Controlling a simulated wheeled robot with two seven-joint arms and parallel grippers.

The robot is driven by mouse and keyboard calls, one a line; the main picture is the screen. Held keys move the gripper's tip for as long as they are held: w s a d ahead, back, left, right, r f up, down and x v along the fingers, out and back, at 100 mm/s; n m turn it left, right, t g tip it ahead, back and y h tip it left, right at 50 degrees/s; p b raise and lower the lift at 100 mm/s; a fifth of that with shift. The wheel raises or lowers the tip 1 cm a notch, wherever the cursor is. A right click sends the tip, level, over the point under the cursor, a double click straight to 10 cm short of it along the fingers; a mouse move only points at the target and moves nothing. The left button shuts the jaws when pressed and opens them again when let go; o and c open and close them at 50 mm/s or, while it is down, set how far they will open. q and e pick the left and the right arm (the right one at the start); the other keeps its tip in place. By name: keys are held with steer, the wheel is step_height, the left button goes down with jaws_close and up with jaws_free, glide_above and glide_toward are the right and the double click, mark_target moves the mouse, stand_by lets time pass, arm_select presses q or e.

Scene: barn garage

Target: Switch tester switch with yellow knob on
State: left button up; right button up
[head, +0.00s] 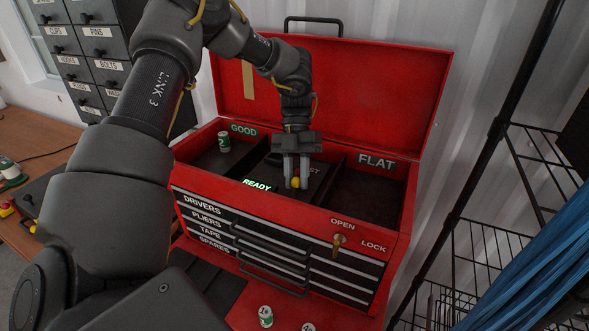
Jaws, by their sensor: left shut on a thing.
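The tester (268,172) sits in the middle bay of the open red toolbox, with a lit READY sign (257,185) at its front. The yellow knob (295,183) of its switch shows between the fingertips of my left gripper (293,179). That gripper reaches down from above and is shut on the knob. The fingers partly hide the switch, so its lever and exact position are hard to see. My right gripper is not in view.
The red toolbox (405,222) has bays marked GOOD and FLAT; a cell marked 2 (224,142) stands in GOOD, FLAT looks empty. Cells marked 1 (265,316) and 4 (308,327) stand in front. A key (338,242) sits in the lock. A wire rack (490,240) stands right.

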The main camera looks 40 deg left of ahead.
arm_select(q)
steer(key=shift+f+g+p, duration=0.1)
steer(key=shift+g+p, duration=0.2)
steer(key=o, duration=0.8)
steer(key=shift+o, duration=0.9)
steer(key=shift+w, duration=0.1)
